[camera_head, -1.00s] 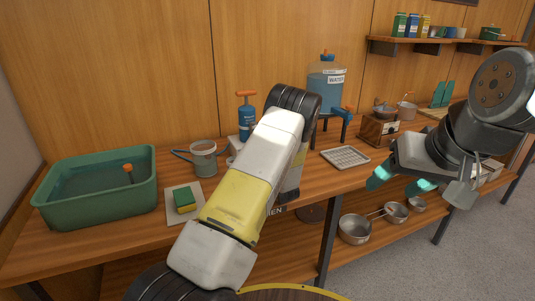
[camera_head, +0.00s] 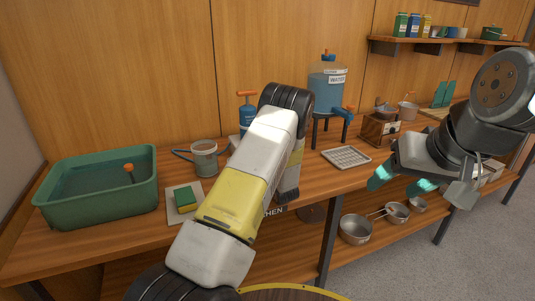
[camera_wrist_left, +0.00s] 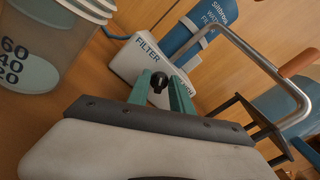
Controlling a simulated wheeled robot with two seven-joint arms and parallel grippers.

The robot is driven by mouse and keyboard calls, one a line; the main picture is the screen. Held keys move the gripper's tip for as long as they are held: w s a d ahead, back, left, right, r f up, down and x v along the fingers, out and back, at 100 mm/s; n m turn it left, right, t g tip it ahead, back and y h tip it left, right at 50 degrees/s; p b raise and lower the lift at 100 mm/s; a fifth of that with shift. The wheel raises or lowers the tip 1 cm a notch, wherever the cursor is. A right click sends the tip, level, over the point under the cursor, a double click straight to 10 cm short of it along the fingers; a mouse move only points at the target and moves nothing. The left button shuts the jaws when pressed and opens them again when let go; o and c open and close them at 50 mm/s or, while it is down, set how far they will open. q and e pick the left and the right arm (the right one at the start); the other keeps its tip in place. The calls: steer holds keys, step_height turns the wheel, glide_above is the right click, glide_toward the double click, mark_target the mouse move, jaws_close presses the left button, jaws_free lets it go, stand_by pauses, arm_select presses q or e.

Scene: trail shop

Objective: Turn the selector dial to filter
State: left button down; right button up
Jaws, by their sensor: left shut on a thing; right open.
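The small black selector dial (camera_wrist_left: 157,86) sits on a white box (camera_wrist_left: 132,60) marked FILTER, with a second, partly hidden label near the right finger. The green fingers of my left gripper (camera_wrist_left: 162,80) are shut on the dial, one on each side. The dial's pointing direction is too small to tell. The box joins a blue water filter cylinder (camera_wrist_left: 200,28). In the head view the cylinder (camera_head: 247,116) shows behind my left arm, which hides the dial and left gripper. My right gripper (camera_head: 400,183) is open and empty in front of the bench.
A measuring jug (camera_wrist_left: 55,45) stands close by at left.

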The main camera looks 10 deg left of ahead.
arm_select(q)
steer(key=shift+n, duration=0.4)
steer(key=c, duration=1.5)
jaws_free()
steer(key=v, duration=0.7)
steer(key=shift+s+d, duration=0.25)
steer(key=shift+s, duration=0.1)
